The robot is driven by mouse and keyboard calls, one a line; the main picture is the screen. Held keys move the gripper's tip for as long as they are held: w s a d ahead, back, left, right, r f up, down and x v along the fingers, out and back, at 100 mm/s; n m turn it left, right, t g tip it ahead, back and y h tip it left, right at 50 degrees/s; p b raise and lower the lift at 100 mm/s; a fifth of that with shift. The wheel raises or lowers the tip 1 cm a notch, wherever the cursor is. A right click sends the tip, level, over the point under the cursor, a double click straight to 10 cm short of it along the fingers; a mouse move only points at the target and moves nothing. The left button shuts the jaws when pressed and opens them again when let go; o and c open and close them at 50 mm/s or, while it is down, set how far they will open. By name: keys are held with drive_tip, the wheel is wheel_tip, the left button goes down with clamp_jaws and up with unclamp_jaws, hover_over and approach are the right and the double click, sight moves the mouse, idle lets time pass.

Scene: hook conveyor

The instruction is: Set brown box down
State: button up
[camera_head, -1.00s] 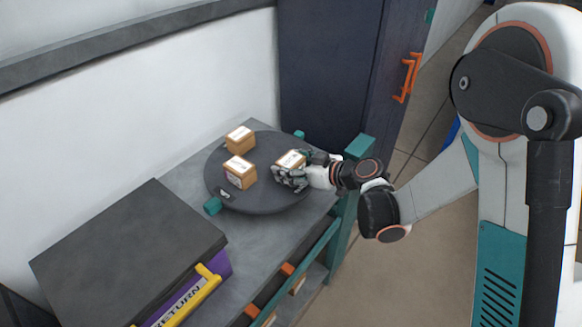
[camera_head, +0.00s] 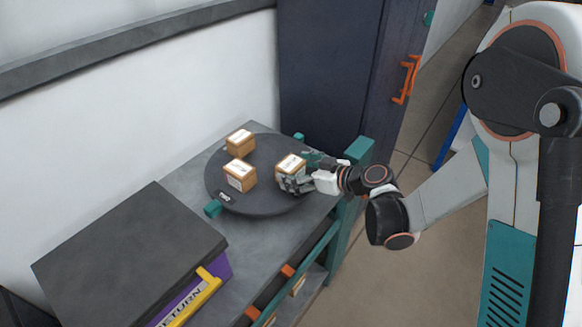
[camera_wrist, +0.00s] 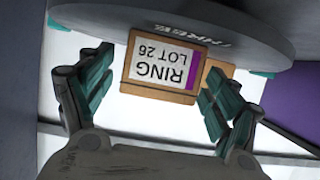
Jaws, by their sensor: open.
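A brown box (camera_head: 290,166) with a white label on top rests on the right side of a round dark turntable (camera_head: 262,201). In the wrist view the same box (camera_wrist: 158,68) shows a label reading "RING LOT 26", upside down, with a purple stripe. My gripper (camera_head: 297,176) is at the right of this box. Its teal-padded fingers are spread to either side of the box in the wrist view (camera_wrist: 160,75), with gaps on both sides. Two similar boxes stand on the turntable, one at the back left (camera_head: 240,143) and one at the front left (camera_head: 240,175).
The turntable sits on a grey bench (camera_head: 250,235) with teal posts. A dark lidded bin (camera_head: 130,250) with a yellow "RETURN" handle stands at the front left. A white wall (camera_head: 150,110) is behind, and a dark cabinet (camera_head: 325,70) with an orange handle is at the back.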

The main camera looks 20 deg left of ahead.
drive_tip(key=p+v, duration=0.2)
drive_tip(key=v, duration=0.9)
drive_tip(key=shift+d, duration=0.2)
drive_tip(key=shift+r, duration=0.1)
drive_tip(key=s+d+r+m+h, duration=0.4)
drive_tip(key=s+d, duration=0.2)
drive_tip(key=d, duration=0.2)
drive_tip(key=s+d+r+m+t+h, duration=0.1)
drive_tip(key=s+d+r+m+h, duration=0.2)
drive_tip(key=s+d, duration=0.3)
drive_tip(key=s+d+r+m+h, duration=0.4)
drive_tip(key=s+d+m+h, duration=0.1)
drive_tip(key=d, duration=0.5)
drive_tip(key=shift+s+r+m+t, duration=0.3)
drive_tip(key=shift+s+m+t, duration=0.1)
drive_tip(key=shift+s+m, duration=0.15)
drive_tip(key=shift+o, duration=0.5)
drive_tip(key=shift+s+d, duration=0.25)
drive_tip(key=shift+d, duration=0.2)
drive_tip(key=shift+a, duration=0.15)
